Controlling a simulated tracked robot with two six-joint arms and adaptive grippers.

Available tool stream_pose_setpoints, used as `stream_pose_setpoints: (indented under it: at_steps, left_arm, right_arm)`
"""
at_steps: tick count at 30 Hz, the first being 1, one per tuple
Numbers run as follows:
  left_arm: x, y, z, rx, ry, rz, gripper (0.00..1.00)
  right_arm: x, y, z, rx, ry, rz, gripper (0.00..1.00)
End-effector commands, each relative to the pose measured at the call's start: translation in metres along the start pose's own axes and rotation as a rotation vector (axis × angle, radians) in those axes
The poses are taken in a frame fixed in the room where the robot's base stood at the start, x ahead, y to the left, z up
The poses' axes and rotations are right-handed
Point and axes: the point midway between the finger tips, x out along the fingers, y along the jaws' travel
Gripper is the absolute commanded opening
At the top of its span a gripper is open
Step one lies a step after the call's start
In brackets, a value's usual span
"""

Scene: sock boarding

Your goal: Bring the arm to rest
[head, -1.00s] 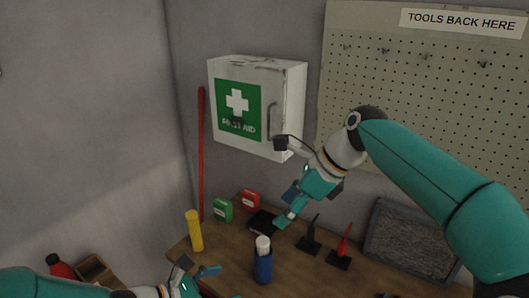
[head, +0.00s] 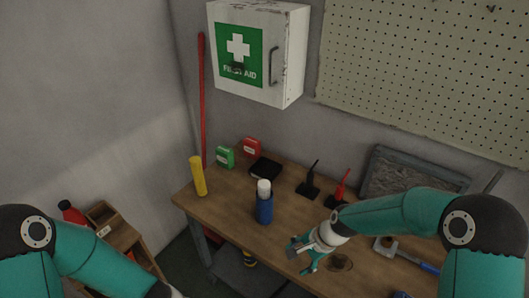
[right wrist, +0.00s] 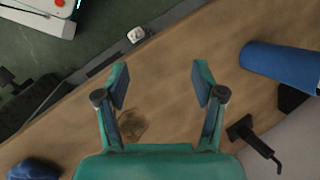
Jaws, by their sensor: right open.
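My right gripper (head: 302,254) is over the front part of the wooden workbench (head: 228,200), in front of the blue holder. In the right wrist view its two fingers (right wrist: 161,80) are spread apart with nothing between them. Bench top and the bench's front edge show below the fingers. My left arm (head: 90,255) comes in at the lower left; its gripper is outside the picture.
A blue holder with a white top (head: 264,205) stands left of the right gripper. A yellow cylinder (head: 198,176), green box (head: 225,157), red box (head: 252,148) and black and red tools on stands (head: 341,190) are behind. A first aid cabinet (head: 258,50) hangs above.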

Motion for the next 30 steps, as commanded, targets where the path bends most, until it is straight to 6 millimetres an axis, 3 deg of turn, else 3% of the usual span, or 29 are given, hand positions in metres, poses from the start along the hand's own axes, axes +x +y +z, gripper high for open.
stream_pose_setpoints:
  at_steps: [1,6,10,15,21,30]
  left_arm:
    - [0.009,-0.015,-0.005,0.112,0.031,-0.044,0.86]
    - [0.032,-0.042,-0.016,0.478,0.109,-0.100,0.86]
    - [0.048,-0.053,-0.011,0.705,0.127,-0.092,0.86]
    - [0.060,-0.058,0.000,0.952,0.135,-0.051,0.86]
    - [0.104,-0.064,-0.022,0.969,0.143,-0.046,0.86]
    - [0.148,-0.072,-0.042,0.968,0.144,-0.045,0.86]
  right_arm:
    - [0.024,0.037,0.001,-0.087,-0.003,0.029,0.69]
    - [0.067,0.130,0.017,-0.408,-0.002,0.063,0.69]
    - [0.079,0.183,0.037,-0.604,-0.018,0.073,0.69]
    - [0.079,0.237,0.065,-0.816,-0.039,0.077,0.69]
    - [0.125,0.250,0.051,-0.842,-0.030,0.073,0.69]
    - [0.170,0.263,0.038,-0.841,-0.028,0.072,0.69]
